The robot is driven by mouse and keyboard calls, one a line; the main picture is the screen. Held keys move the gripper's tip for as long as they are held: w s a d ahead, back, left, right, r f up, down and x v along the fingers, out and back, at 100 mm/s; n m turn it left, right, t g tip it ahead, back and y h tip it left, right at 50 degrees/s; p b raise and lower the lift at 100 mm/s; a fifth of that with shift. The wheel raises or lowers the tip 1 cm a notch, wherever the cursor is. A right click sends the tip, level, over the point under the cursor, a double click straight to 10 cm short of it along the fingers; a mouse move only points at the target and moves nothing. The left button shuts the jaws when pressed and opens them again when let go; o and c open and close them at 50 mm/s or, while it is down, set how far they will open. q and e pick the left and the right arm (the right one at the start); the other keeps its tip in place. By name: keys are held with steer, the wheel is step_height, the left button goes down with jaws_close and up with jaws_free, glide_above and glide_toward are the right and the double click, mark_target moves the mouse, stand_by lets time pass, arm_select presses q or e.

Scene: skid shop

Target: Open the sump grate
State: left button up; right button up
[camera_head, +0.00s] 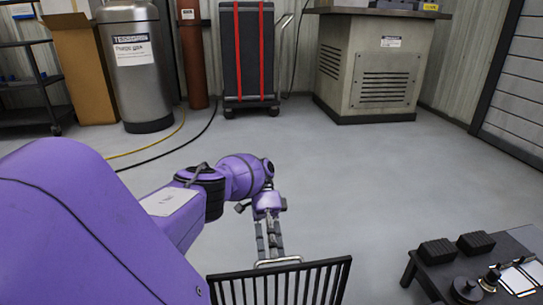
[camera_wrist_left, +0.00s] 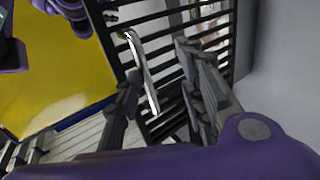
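The sump grate (camera_head: 316,280) is a black barred panel at the bottom of the head view, its lower part cut off by the frame. Its bars also show in the left wrist view (camera_wrist_left: 178,50). A pale metal handle (camera_head: 280,261) stands at its top edge; in the left wrist view the handle (camera_wrist_left: 144,72) lies between my fingers. My left gripper (camera_head: 269,240) points down at the handle. Its fingers (camera_wrist_left: 160,92) are apart, with gaps visible beside the handle, so it does not look clamped. My right gripper is not recognizable in either view.
A low dark bench with a control panel (camera_head: 470,284) stands at the lower right. A grey cabinet (camera_head: 375,75), a hand truck (camera_head: 248,55) and a steel tank (camera_head: 134,85) stand at the back. Hoses (camera_head: 165,148) lie on the floor, which is clear in the middle.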

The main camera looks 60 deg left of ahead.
arm_select(q)
steer(key=shift+o, duration=0.9)
steer(key=shift+s+f, duration=0.25)
steer(key=shift+f, duration=0.5)
steer(key=shift+r, duration=0.1)
step_height(320, 180, up, 11)
steer(key=shift+w, duration=0.2)
